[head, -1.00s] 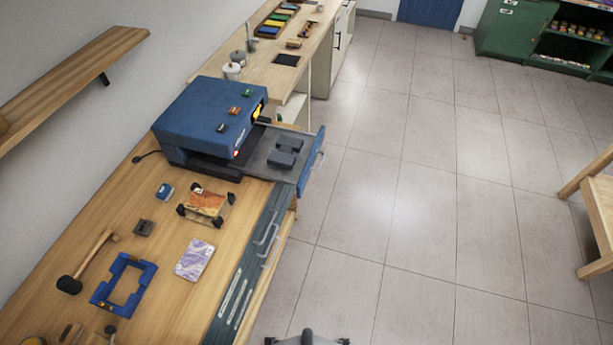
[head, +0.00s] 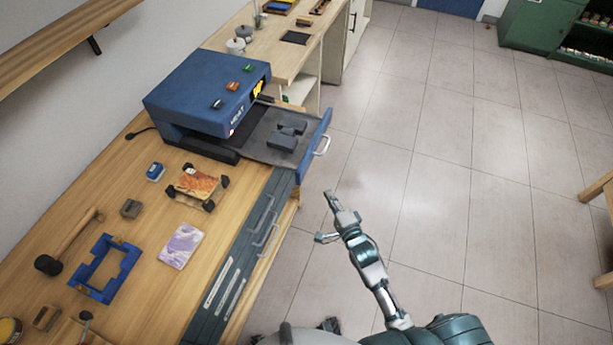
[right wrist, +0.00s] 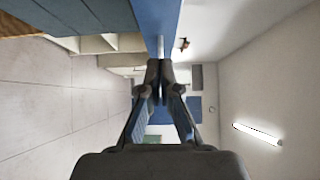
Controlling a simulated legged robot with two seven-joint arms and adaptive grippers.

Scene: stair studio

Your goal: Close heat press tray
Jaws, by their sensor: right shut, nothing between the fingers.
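The blue heat press (head: 205,90) stands on the wooden bench. Its tray (head: 262,140) is slid out to the right, with dark grey blocks (head: 288,135) on it. The tray has a blue front panel (head: 314,145) with a pale handle (head: 322,146). My right gripper (head: 329,196) is shut and empty, apart from the tray, over the floor just below the handle in the head view. In the right wrist view its fingertips (right wrist: 159,66) are together, near the blue panel (right wrist: 156,18). My left gripper is not in view.
On the bench are a skateboard-like item (head: 195,187), a purple patterned card (head: 181,245), a blue frame (head: 104,268) and a mallet (head: 68,243). Drawer handles (head: 266,220) stick out along the bench front. The tiled floor (head: 430,150) to the right is clear.

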